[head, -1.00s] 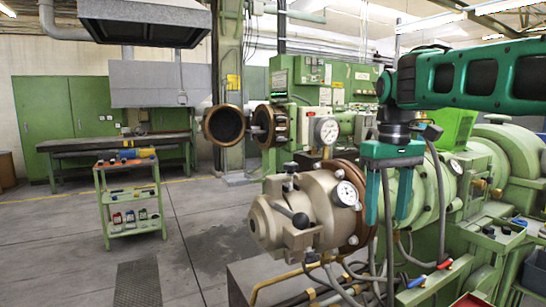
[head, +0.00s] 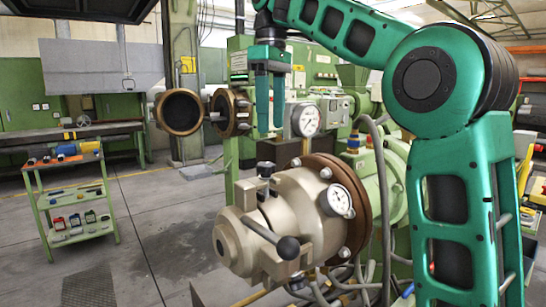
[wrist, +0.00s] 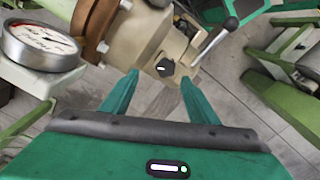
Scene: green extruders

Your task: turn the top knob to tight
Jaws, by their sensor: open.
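The top knob (head: 266,170) is a small black knob on top of the beige extruder head (head: 245,225). It also shows in the wrist view as a black knob (wrist: 165,67) with a white mark, between and just beyond my fingertips in the picture. My gripper (head: 270,131) points down above the knob, apart from it. Its green fingers are spread and hold nothing, as the wrist view (wrist: 158,76) also shows. Whether the fingers line up exactly with the knob I cannot tell.
A lever with a black ball end (head: 288,247) sticks out of the head's front. A lower gauge (head: 337,200) and an upper gauge (head: 306,120) stand to the right. A green trolley (head: 75,190) is at the left, with open floor between.

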